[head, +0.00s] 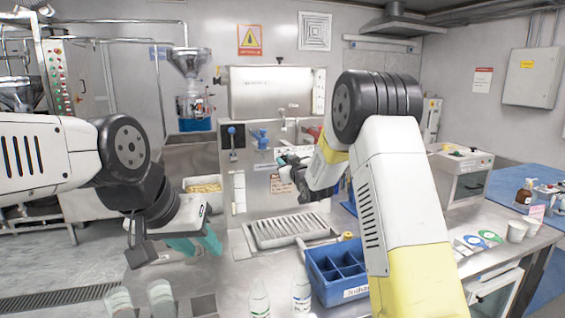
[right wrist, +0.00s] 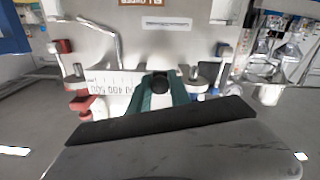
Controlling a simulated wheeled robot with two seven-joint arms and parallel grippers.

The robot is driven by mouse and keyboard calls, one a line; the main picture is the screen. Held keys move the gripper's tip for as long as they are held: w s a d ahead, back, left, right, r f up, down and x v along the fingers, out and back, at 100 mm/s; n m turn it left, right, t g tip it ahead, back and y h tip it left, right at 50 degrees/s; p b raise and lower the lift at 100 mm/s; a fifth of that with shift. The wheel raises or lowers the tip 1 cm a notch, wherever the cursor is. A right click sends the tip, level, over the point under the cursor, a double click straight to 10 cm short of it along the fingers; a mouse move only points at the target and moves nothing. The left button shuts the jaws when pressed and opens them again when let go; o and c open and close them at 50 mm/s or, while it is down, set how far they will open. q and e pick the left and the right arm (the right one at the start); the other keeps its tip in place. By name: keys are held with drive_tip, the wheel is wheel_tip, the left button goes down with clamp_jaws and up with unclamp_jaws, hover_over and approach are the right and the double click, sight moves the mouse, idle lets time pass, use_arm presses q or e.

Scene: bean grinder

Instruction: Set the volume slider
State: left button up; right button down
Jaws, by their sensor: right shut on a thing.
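The volume slider is on the front of the steel grinder (head: 270,205). In the right wrist view its white scale plate (right wrist: 112,84) shows upside-down numbers, and its black knob (right wrist: 160,82) sits over the plate's edge. My right gripper (right wrist: 161,93) is shut on the knob, with a teal finger on each side. In the head view my right gripper (head: 285,178) is at the machine's front, and its fingertips and the slider are mostly hidden. My left gripper (head: 196,246) is away to the left, its teal fingers apart and empty.
A slotted drip tray (head: 290,230) lies below the slider. A blue divided bin (head: 335,272) stands on the counter near my right arm. Two bottles (head: 260,300) (head: 301,292) stand at the front. Blue-handled valves (head: 260,139) are on the machine above.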

drive_tip(key=c, duration=1.2)
unclamp_jaws()
drive_tip(key=v, duration=0.8)
